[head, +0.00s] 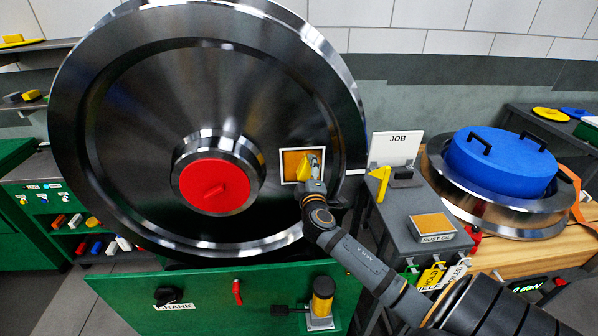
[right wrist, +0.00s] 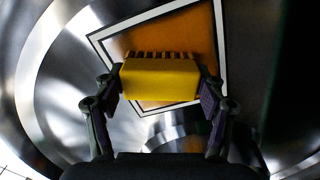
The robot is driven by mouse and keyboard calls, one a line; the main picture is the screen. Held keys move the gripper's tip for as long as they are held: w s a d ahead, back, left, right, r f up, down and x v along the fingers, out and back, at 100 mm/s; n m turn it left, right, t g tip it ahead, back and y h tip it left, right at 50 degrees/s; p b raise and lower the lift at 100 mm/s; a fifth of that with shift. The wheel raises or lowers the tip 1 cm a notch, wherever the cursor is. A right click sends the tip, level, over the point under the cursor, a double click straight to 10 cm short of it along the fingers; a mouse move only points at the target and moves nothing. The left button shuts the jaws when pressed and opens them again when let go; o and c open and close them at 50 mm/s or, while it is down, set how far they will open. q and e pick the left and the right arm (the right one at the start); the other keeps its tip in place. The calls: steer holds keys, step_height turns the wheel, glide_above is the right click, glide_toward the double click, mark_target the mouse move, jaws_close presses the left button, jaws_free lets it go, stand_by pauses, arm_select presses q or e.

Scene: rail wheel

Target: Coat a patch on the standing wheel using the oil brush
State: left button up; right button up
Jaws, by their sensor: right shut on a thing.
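The large steel wheel (head: 120,130) stands upright at the left and middle of the head view, with a red hub cap (head: 213,187). A square patch with a white border and orange-brown fill (head: 289,165) is on its face, right of the hub. The patch also shows in the right wrist view (right wrist: 190,35). My right gripper (head: 312,172) is shut on the yellow oil brush (right wrist: 158,79), gripping it by its sides. The brush's bristles face the patch and look at or very near its surface; exact contact cannot be told. My left gripper is out of view.
A grey stand right of the wheel holds a JOB card (head: 393,149), a yellow wedge-shaped piece (head: 380,182) and a rust oil pad (head: 432,228). A blue-lidded wheel (head: 500,160) lies on a wooden bench. A green base with a crank (head: 168,295) is below the wheel.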

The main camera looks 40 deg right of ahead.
mark_target(284, 160)
steer(key=shift+s+d, duration=0.3)
steer(key=shift+d, duration=0.2)
steer(key=shift+s+d+r+p, duration=0.1)
steer(key=shift+s+d+p, duration=0.1)
steer(key=shift+s+d, duration=0.25)
steer(key=shift+s+d+f+p, duration=0.1)
steer(key=shift+s+d+p, duration=0.1)
steer(key=shift+d, duration=0.45)
steer(key=shift+s+d+r+p, duration=0.1)
steer(key=shift+s+d+p, duration=0.1)
steer(key=shift+s+d, duration=0.25)
steer(key=shift+w+r+p, duration=0.1)
steer(key=shift+r+p, duration=0.8)
steer(key=shift+p, duration=0.1)
steer(key=shift+w+a+f+b, duration=0.15)
steer(key=shift+a+f+b, duration=0.05)
steer(key=shift+b, duration=0.1)
steer(key=shift+w+a+b, duration=0.4)
steer(key=shift+w+a, duration=0.1)
steer(key=shift+a, duration=0.2)
steer(key=shift+w+a+r, duration=0.15)
steer(key=shift+w+a, duration=0.25)
steer(key=shift+a, duration=0.3)
